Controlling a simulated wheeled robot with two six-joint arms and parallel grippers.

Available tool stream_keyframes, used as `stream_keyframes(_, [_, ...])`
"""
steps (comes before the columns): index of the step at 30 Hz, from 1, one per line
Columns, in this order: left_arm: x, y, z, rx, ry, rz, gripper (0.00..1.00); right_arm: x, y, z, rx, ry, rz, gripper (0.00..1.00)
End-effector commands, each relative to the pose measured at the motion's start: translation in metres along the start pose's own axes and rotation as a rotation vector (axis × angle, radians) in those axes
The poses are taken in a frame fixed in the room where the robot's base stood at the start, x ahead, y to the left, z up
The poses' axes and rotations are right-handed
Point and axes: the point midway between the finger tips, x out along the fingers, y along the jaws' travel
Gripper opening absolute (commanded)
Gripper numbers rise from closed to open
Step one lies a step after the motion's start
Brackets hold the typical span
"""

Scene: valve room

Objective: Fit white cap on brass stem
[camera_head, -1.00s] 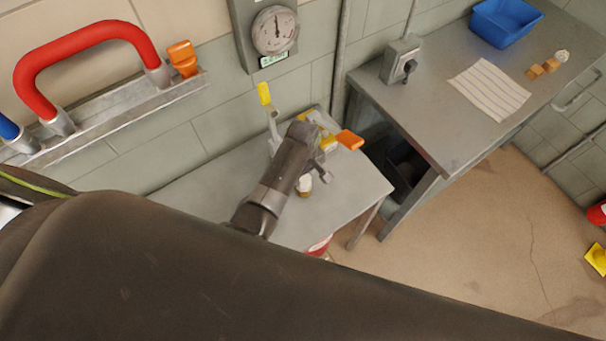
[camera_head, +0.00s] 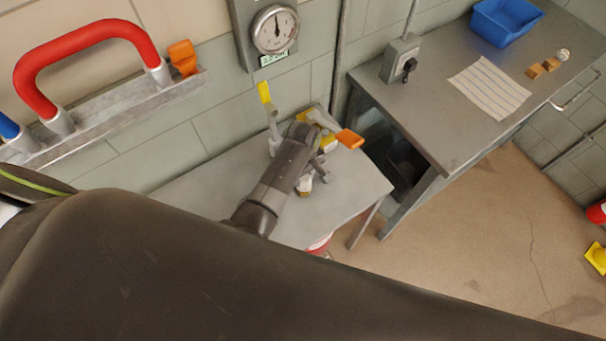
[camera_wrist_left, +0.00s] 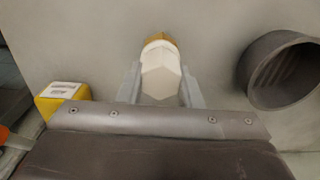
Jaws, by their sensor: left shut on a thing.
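My left gripper (camera_head: 314,172) points down over the small grey table. In the left wrist view its two fingers (camera_wrist_left: 160,88) are shut on the faceted white cap (camera_wrist_left: 160,72), one on each side. The cap also shows in the head view (camera_head: 304,183), partly covered by the gripper. A brass-coloured part (camera_wrist_left: 160,39), likely the brass stem, shows at the cap's far end and touches it in the picture. I cannot tell how far the cap sits on it. My right gripper is not in view.
A grey open pipe end (camera_wrist_left: 283,70) is close on the right in the wrist view; a yellow block with a white label (camera_wrist_left: 63,98) is on the left. The small table's front right (camera_head: 358,190) is clear.

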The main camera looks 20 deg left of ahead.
Motion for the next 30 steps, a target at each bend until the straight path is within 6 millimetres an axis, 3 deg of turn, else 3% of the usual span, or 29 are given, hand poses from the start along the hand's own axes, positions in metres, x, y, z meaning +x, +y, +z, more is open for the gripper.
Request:
stream_keyframes(8, [-0.0002,0.0001,-0.0001,0.000,0.000,0.000,0.07,0.0000,-0.0002,-0.0001,0.000,0.000,0.000,0.00])
stream_keyframes(9, [-0.0002,0.0001,-0.0001,0.000,0.000,0.000,0.37,0.0000,-0.0002,-0.0001,0.000,0.000,0.000,0.00])
stream_keyframes(14, [-0.0002,0.0001,-0.0001,0.000,0.000,0.000,0.57,0.0000,-0.0003,-0.0001,0.000,0.000,0.000,0.00])
stream_keyframes(20, [-0.0001,0.0000,0.0000,0.000,0.000,0.000,0.58,0.0000,-0.0003,-0.0001,0.000,0.000,0.000,0.00])
stream_keyframes(24, [-0.0001,0.0000,0.0000,0.000,0.000,0.000,0.75,0.0000,-0.0003,-0.0001,0.000,0.000,0.000,0.00])
stream_keyframes(30, [-0.0001,0.0000,0.0001,0.000,0.000,0.000,0.75,0.0000,-0.0004,-0.0001,0.000,0.000,0.000,0.00])
